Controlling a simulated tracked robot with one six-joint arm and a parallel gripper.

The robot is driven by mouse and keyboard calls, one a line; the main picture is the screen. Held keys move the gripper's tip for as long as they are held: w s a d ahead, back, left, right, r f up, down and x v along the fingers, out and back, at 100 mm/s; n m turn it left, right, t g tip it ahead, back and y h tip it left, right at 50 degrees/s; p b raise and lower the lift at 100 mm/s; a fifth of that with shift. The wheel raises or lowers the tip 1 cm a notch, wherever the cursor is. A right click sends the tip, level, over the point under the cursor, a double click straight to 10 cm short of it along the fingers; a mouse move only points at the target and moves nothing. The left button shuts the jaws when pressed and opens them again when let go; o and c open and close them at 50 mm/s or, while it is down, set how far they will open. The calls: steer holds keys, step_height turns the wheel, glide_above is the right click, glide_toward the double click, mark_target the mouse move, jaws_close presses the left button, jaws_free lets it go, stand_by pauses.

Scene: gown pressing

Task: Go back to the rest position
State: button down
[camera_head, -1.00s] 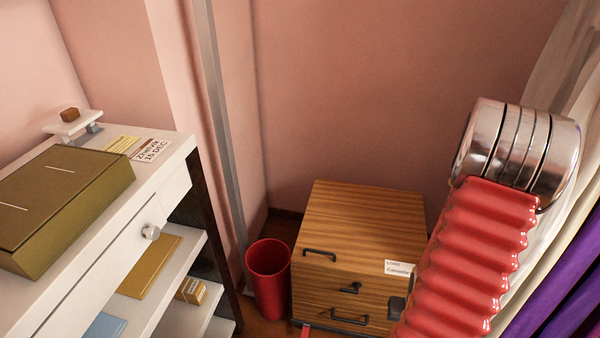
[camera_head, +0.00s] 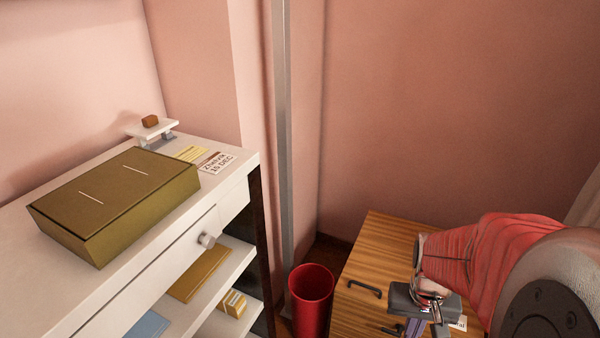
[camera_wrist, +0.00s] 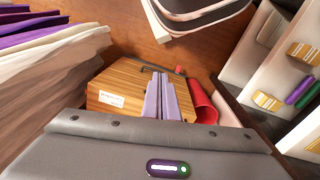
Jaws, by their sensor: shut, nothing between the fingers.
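My gripper shows in the wrist view as two pale purple fingers (camera_wrist: 161,97), side by side and shut with nothing between them. They overlap the wooden cabinet (camera_wrist: 118,80) behind them in that view. In the head view my gripper (camera_head: 416,329) is at the lower right, at the end of my red-sleeved arm, and points down. Its tips are cut off or hidden at the bottom edge. It shows in front of the wooden cabinet (camera_head: 385,245), and I cannot tell the gap between them.
A white shelf unit (camera_head: 130,300) with a drawer stands at left. An olive box (camera_head: 120,195) and a small stand (camera_head: 150,128) are on top. A red bin (camera_head: 311,300) stands between unit and cabinet. Draped purple and cream cloth (camera_wrist: 45,60) hangs beside the cabinet.

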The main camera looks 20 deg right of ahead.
steer(key=w+a+r+n+t, duration=0.3)
steer(key=a+r+n+t, duration=0.2)
steer(key=a+r, duration=1.3)
steer(key=shift+n+t+y, duration=0.3)
steer(key=shift+n, duration=0.2)
steer(key=shift+d, duration=0.1)
